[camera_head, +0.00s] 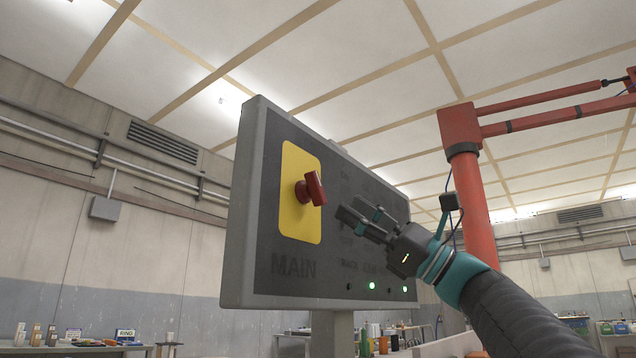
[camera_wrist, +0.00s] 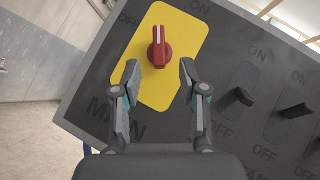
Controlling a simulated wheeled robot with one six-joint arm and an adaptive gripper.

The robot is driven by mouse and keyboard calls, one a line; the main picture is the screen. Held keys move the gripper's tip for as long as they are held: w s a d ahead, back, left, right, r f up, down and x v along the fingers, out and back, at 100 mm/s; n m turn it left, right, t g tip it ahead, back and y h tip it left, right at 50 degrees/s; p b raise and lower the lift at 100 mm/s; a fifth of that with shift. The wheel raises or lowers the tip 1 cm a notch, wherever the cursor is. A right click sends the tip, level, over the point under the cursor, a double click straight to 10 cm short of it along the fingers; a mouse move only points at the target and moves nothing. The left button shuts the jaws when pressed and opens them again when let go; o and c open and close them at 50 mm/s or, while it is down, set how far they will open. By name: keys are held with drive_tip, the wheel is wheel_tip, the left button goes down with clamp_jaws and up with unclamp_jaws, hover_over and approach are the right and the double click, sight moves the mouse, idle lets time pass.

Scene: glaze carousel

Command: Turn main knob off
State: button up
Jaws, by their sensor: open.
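The main knob (camera_head: 311,189) is red and sits on a yellow plate (camera_head: 299,222) on a dark grey control panel (camera_head: 258,210) with "MAIN" lettered below it. In the wrist view the red knob (camera_wrist: 159,48) has a pale line on its handle, which points to the top of the picture. My gripper (camera_head: 350,214) is to the right of the knob in the head view, apart from it. In the wrist view my gripper (camera_wrist: 158,75) is open and empty, its fingertips just below the knob on either side.
Black switches (camera_wrist: 237,99) marked ON and OFF stand to the right of the yellow plate. Green lights (camera_head: 372,286) glow along the panel's lower edge. A red post (camera_head: 474,205) with arms stands behind my arm. Tables with containers line the walls.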

sight(321, 188)
drive_tip(key=shift+g, duration=0.3)
drive_tip(key=p+x, duration=0.2)
drive_tip(key=x, duration=0.6)
drive_tip(key=shift+a+r, duration=0.15)
drive_tip(key=shift+r, duration=0.05)
drive_tip(key=shift+c, duration=0.3)
clamp_jaws()
